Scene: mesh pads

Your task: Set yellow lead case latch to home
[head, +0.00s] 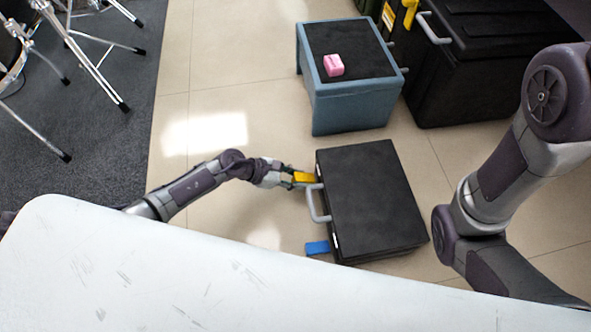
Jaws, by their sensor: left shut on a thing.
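A black case (372,200) lies flat on the tiled floor, with a grey handle (318,204) on its left side. A yellow latch (304,177) sticks out of that side above the handle in the picture. A blue latch (317,248) sticks out below the handle. My left gripper (291,179) is at the yellow latch and shut on it; the fingers partly cover its outer end. My right arm comes down at the right, and its gripper is out of view.
A blue box (350,108) with a dark top stands behind the case, with a pink block (334,65) on it. A large black case (490,60) stands at the back right. A white surface (200,280) fills the front. Metal stands (90,70) are at the left.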

